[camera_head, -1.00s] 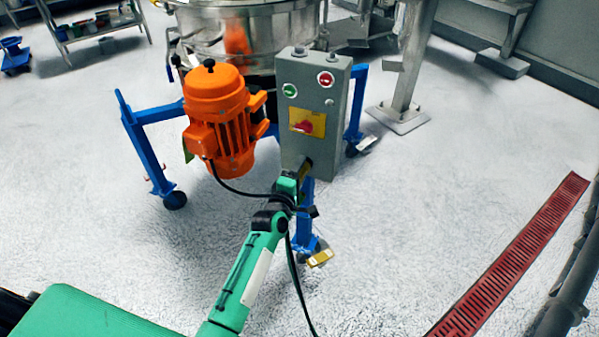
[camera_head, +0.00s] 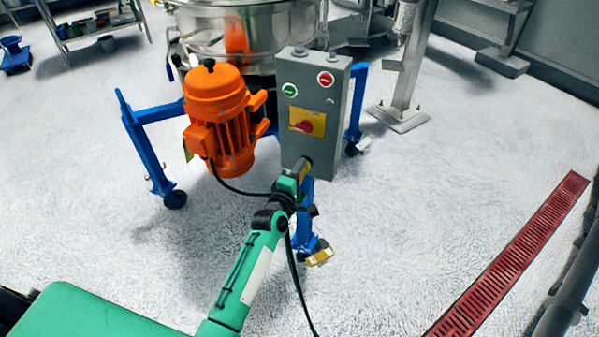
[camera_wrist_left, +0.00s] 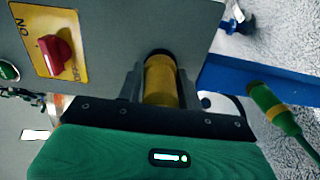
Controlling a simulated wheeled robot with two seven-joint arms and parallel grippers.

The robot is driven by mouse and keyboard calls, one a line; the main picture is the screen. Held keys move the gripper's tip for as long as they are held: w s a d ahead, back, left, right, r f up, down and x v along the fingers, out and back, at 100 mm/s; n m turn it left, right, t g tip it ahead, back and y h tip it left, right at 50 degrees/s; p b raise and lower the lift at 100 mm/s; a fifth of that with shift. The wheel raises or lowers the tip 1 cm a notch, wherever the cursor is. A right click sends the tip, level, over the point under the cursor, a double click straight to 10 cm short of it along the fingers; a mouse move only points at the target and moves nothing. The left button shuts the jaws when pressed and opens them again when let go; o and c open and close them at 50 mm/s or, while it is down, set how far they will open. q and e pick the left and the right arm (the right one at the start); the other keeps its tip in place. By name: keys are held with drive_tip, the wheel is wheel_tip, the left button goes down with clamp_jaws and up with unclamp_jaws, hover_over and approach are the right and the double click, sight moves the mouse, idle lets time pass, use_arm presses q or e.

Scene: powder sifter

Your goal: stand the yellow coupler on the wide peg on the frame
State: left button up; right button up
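The yellow coupler (camera_wrist_left: 162,82) is a short cylinder with a dark round end, in the left wrist view between the two fingers of my left gripper (camera_wrist_left: 161,95). The fingers look closed on its sides. In the head view my left gripper (camera_head: 303,176) is just below the grey control box, with a bit of yellow at its tip. The blue frame (camera_head: 145,150) stands around the machine; one leg (camera_head: 306,215) is beside my gripper. The wide peg cannot be made out; the arm and box may hide it. My right gripper is not in view.
The grey control box (camera_head: 316,110) with a red switch is close to the gripper. An orange motor (camera_head: 222,120) is to its left. A dark cable (camera_head: 297,285) hangs beside my arm. A yellow piece (camera_head: 320,257) is by the near leg's foot.

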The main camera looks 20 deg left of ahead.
use_arm(q)
drive_tip(key=shift+r, duration=0.2)
clamp_jaws()
drive_tip(key=shift+s+f, duration=0.1)
drive_tip(key=shift+s, duration=0.05)
drive_tip(key=shift+s+a+f+p, duration=0.15)
drive_tip(key=shift+s+p, duration=0.75)
drive_tip(key=shift+s, duration=0.95)
drive_tip(key=shift+s+a+p, duration=0.15)
drive_tip(key=shift+s+p, duration=0.2)
drive_tip(key=shift+s, duration=0.6)
